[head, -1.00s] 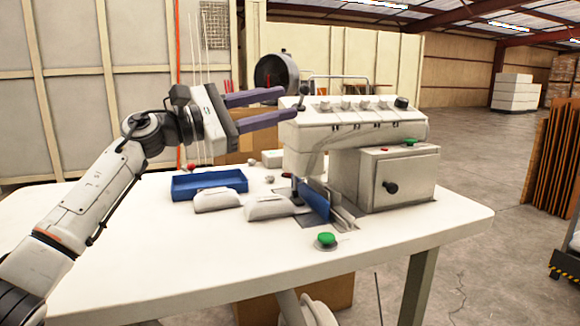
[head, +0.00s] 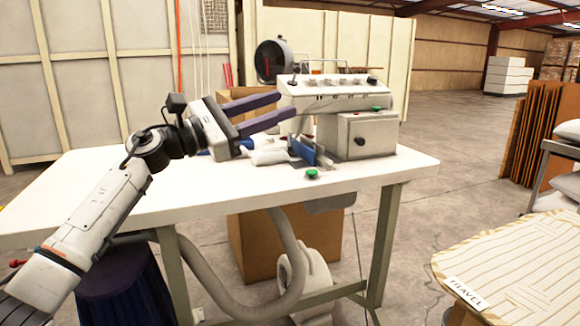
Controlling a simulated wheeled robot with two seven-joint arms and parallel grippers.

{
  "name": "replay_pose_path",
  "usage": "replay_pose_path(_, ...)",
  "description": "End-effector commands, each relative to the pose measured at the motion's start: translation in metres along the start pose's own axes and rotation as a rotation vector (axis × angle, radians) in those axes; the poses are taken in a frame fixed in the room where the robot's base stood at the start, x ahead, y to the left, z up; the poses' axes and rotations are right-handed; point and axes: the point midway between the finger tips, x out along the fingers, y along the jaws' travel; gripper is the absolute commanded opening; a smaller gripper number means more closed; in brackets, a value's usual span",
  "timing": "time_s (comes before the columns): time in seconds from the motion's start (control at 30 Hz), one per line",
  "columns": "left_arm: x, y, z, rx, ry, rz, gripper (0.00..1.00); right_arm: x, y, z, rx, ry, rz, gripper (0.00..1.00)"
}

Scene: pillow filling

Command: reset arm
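My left gripper (head: 280,110) shows in the head view, raised above the white table (head: 400,166). Its two long purple fingers point right and are spread well apart, with nothing between them. The fingers overlap the left side of the white filling machine (head: 335,92) in the picture; I cannot tell whether they touch it. The gripper's body hides most of the blue tray on the table. My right gripper is not in view.
A green button (head: 312,174) sits at the table's front edge. A cardboard box (head: 250,250) and a grey hose (head: 288,235) are under the table. A striped board (head: 510,270) is at the lower right, near a rack with pillows (head: 566,183). Open floor lies between.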

Motion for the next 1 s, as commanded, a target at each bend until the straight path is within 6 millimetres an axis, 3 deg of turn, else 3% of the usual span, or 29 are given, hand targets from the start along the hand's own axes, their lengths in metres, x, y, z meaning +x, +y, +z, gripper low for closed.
replay_pose_path(0.1, -0.003, -0.011, -0.018, -0.155, -0.029, 0.033, 0.36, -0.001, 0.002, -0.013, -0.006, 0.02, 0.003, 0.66)
replay_pose_path(0.27, -0.014, -0.027, -0.048, -0.41, -0.073, 0.096, 0.36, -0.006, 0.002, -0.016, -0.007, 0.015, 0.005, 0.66)
replay_pose_path(0.47, -0.047, -0.061, -0.108, -0.917, -0.154, 0.244, 0.36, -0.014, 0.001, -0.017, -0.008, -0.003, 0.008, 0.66)
replay_pose_path(0.67, -0.116, -0.115, -0.185, -1.57, -0.27, 0.496, 0.36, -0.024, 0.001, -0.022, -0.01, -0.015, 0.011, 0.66)
replay_pose_path(0.77, -0.159, -0.152, -0.222, -1.882, -0.337, 0.653, 0.36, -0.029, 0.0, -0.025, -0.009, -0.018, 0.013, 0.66)
replay_pose_path(0.9, -0.225, -0.217, -0.264, -2.289, -0.457, 0.914, 0.36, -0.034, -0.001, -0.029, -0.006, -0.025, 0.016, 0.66)
replay_pose_path(1.0, -0.275, -0.272, -0.282, -2.546, -0.567, 1.134, 0.36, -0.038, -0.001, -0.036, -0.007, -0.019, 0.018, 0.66)
